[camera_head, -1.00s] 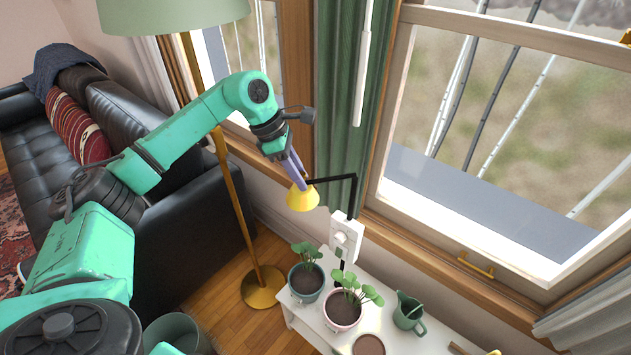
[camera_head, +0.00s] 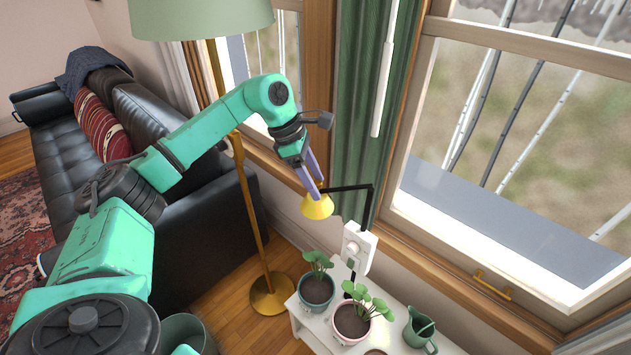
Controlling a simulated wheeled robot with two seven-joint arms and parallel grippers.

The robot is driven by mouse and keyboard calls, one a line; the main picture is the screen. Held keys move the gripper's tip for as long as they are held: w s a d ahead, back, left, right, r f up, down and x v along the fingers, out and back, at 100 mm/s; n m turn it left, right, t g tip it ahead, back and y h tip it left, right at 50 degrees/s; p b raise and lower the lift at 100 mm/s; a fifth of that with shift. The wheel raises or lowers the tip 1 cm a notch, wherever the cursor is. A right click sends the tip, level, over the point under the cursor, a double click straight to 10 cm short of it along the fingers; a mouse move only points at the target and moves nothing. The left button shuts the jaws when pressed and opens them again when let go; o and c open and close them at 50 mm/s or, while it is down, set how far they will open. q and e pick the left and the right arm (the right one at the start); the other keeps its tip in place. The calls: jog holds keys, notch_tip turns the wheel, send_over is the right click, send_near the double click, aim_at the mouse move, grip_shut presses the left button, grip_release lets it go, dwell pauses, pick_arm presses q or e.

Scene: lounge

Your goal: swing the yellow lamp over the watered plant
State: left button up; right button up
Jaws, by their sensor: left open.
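The yellow lamp (camera_head: 317,207) hangs from a black swing arm (camera_head: 350,188) that reaches left from a white wall box (camera_head: 358,246). My left gripper (camera_head: 314,182) is at the top of the lamp shade, its purple fingers apart; whether they touch the shade I cannot tell. Below stand a plant in a teal pot (camera_head: 316,290) and a plant in a pink pot (camera_head: 351,325). Both show dark soil; I cannot tell from it which is watered. The lamp appears nearest above the teal pot. My right gripper is not in view.
A white table (camera_head: 303,318) bears the pots and a green watering jug (camera_head: 420,331). A floor lamp with a brass pole (camera_head: 250,215) stands left of it. A black sofa (camera_head: 215,225) is behind my arm, and a window (camera_head: 530,130) is at right.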

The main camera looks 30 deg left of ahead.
pick_arm(q)
jog(key=b+v, duration=0.1)
jog(key=v, duration=0.6)
